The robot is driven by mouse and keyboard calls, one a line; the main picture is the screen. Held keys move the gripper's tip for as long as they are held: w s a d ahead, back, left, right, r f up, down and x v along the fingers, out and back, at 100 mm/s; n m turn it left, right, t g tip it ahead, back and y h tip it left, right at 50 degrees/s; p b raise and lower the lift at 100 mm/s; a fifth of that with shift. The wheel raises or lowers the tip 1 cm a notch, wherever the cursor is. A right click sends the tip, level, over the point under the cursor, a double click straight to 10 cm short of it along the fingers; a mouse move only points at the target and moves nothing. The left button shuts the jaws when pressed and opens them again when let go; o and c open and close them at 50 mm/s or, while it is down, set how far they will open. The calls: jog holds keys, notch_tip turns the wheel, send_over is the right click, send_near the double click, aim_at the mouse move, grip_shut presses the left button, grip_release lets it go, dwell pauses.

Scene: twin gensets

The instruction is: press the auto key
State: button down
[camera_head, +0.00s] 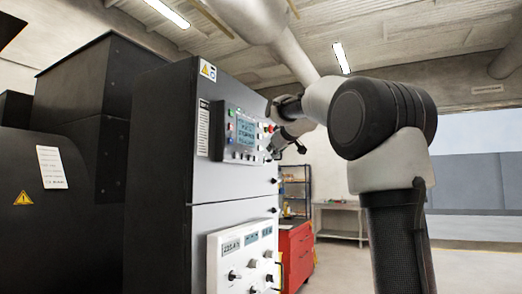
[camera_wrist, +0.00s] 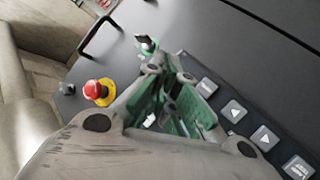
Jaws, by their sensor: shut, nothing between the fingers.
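A grey control panel (camera_head: 218,132) with a lit screen (camera_head: 245,129) is on the cabinet front in the head view. A row of small keys runs below the screen. In the wrist view, a row of dark keys (camera_wrist: 234,111) with pale symbols lies right of my gripper (camera_wrist: 171,72). My gripper, with green inner pads, is shut and empty, close in front of the panel. Its fingers hide part of the key row. I cannot tell whether it touches anything.
A lower panel (camera_head: 240,260) has knobs. A red tool cabinet (camera_head: 296,254) stands behind.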

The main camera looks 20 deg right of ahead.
jog(key=s+d, duration=0.1)
jog(key=s, duration=0.1)
jog(key=s+d, duration=0.2)
jog(key=shift+s+d, duration=0.1)
dwell(0.8)
jog(key=s+a+f+m+g, duration=0.1)
jog(key=s+f+m+g, duration=0.3)
jog(key=f, duration=0.6)
jog(key=s+a+f+m+g, duration=0.1)
jog(key=s+a+f+g, duration=0.1)
jog(key=s+f, duration=0.6)
jog(key=s+a+f+g, duration=0.2)
jog(key=s+a+f, duration=0.2)
jog(key=s+f, duration=0.6)
jog(key=s+a+f+g+y, duration=0.1)
jog(key=s+a+f, duration=0.3)
jog(key=s+f, duration=0.6)
jog(key=s+g, duration=0.1)
jog(key=s, duration=0.4)
jog(key=shift+s+a+f+n, duration=0.25)
jog(key=shift+s+f+n, duration=0.05)
jog(key=shift+s+f, duration=0.1)
